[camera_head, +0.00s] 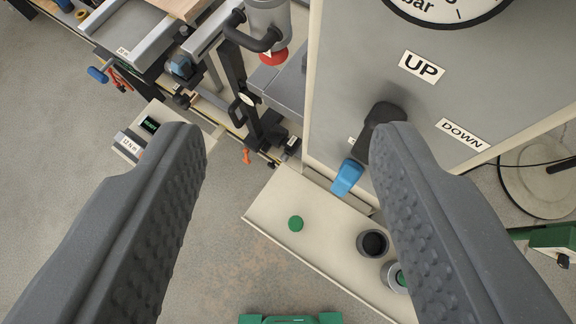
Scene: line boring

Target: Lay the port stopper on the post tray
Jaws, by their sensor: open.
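My gripper (290,135) is open, its two dark grey fingers wide apart with nothing between them. Below it in the head view is a cream tray (330,255) at the foot of a grey panel; I take it as the post tray. A flat green disc (295,223) lies on the tray's left part. A grey cup-like piece with a dark opening (373,243) and a similar piece with a green centre (396,277) stand on its right part, partly close to the right finger. I cannot tell which piece is the port stopper.
The grey panel (420,110) has UP and DOWN labels, a gauge (446,8), and a black lever with a blue end (347,177). A bench with clamps (180,70) stands at upper left. A small display box (150,125) is behind the left finger. Floor at left is clear.

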